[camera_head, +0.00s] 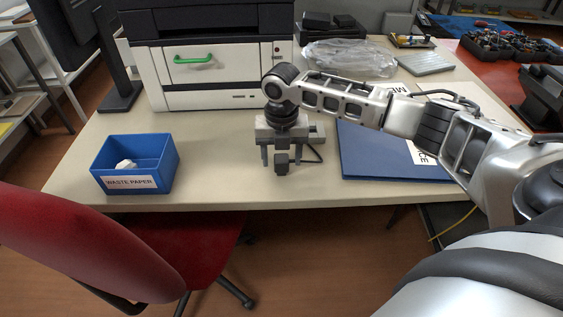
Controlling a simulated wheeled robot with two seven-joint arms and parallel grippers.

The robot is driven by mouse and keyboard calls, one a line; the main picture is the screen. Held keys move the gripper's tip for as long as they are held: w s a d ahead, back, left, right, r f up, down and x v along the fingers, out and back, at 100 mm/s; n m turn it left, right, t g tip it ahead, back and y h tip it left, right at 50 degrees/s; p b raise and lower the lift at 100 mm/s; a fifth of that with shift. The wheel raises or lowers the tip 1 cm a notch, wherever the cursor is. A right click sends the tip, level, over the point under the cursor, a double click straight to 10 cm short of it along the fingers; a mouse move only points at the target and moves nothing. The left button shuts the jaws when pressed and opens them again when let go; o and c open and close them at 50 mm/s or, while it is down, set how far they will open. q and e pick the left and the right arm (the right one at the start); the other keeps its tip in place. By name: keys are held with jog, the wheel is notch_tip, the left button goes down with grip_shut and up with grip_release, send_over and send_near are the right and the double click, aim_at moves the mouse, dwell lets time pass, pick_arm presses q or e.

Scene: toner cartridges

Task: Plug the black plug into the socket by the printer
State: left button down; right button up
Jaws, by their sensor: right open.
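My right gripper (281,163) points down over the table in front of the printer (210,58), its two fingers apart. A small dark block shows between the fingers; I cannot tell whether it is the black plug or part of my gripper. A thin black cable (317,152) curves out on the right of the gripper. A light grey block (317,133), possibly the socket, shows just behind and right of the gripper, partly hidden by it. My left gripper is not in view.
A blue waste paper box (167,172) holds a crumpled white piece, at the left. A blue folder (365,165) lies right of the gripper under my forearm. A clear plastic bag (350,58) lies behind. A red chair (85,245) stands in front. The table between box and gripper is clear.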

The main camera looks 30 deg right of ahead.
jog(key=shift+f, duration=1.2)
jog(key=c, duration=1.1)
jog(key=shift+o, duration=1.1)
jog(key=shift+c, duration=0.7)
jog(key=shift+r+p, duration=0.45)
jog(key=shift+r+p, duration=0.55)
jog(key=shift+p, duration=0.2)
jog(key=shift+r+p, duration=0.9)
jog(key=shift+p, duration=0.2)
